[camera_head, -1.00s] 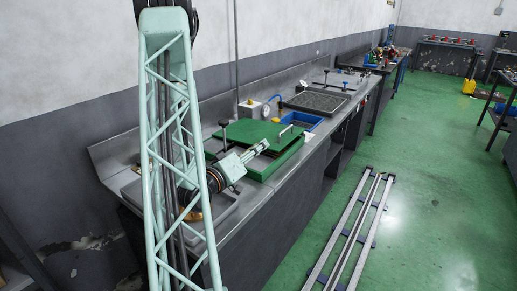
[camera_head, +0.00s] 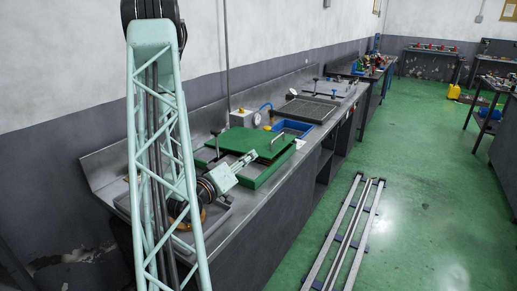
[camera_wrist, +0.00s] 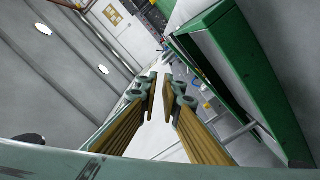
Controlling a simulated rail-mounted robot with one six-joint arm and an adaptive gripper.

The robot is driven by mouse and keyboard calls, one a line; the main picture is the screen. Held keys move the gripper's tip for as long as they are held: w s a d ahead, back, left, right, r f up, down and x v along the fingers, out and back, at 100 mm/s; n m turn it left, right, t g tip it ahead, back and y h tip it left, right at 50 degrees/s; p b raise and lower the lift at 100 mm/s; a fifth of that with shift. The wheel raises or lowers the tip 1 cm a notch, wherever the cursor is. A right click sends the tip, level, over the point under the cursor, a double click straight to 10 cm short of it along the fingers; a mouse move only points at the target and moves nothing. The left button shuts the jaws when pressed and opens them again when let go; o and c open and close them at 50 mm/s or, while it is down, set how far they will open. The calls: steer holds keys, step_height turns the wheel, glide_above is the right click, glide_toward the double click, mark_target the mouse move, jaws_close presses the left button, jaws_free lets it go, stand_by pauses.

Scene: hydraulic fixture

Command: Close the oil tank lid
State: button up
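The green oil tank (camera_head: 262,177) sits on the metal bench. Its flat green lid (camera_head: 243,139) lies over it, with a light handle (camera_head: 278,138) near the right edge. A strip of the tank's rim shows in front of the lid; I cannot tell whether the lid is fully seated. My gripper (camera_head: 250,156) is at the front of the lid, pointing towards the handle side; contact cannot be judged. In the wrist view, my gripper (camera_wrist: 166,88) has its two fingers apart with nothing between them. Green tank or lid surfaces (camera_wrist: 208,22) fill the right of that view.
A blue tray (camera_head: 292,128) and a gauge box (camera_head: 245,118) stand beyond the tank. A black-knobbed post (camera_head: 216,143) stands at its left. The wall runs behind the bench. Floor rails (camera_head: 345,235) lie to the right, with open green floor beyond.

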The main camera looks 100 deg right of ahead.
steer(key=s+r+g+y+p, duration=0.1)
steer(key=s, duration=0.1)
steer(key=s+a+r+m+g+y+p, duration=0.1)
steer(key=s, duration=0.2)
steer(key=s+a+r+g+y+p, duration=0.1)
steer(key=s+y, duration=0.1)
steer(key=s, duration=0.1)
steer(key=shift+r+m, duration=0.2)
steer(key=shift+m, duration=0.2)
jaws_close()
steer(key=s+a+r+m+t+y+p, duration=0.15)
steer(key=s+a+m+y+p, duration=0.35)
steer(key=s+a+y+p, duration=0.65)
steer(key=w+d+r+m+t+y+p, duration=0.1)
steer(key=w+d+t+p, duration=0.2)
steer(key=d+t+p, duration=0.25)
steer(key=w+d+r+m+t+y+p, duration=0.1)
steer(key=w+d+t+p, duration=0.25)
steer(key=d+t, duration=0.3)
steer(key=s+d+r+t+h+p, duration=0.1)
steer(key=d+r+h+p, duration=0.1)
steer(key=d+r, duration=0.3)
steer(key=s+d+r+t+h+p, duration=0.1)
steer(key=d+r, duration=0.4)
steer(key=d, duration=0.7)
steer(key=s+h+p, duration=0.1)
steer(key=h+p, duration=0.1)
steer(key=shift+n+p, duration=0.3)
steer(key=shift+p, duration=0.05)
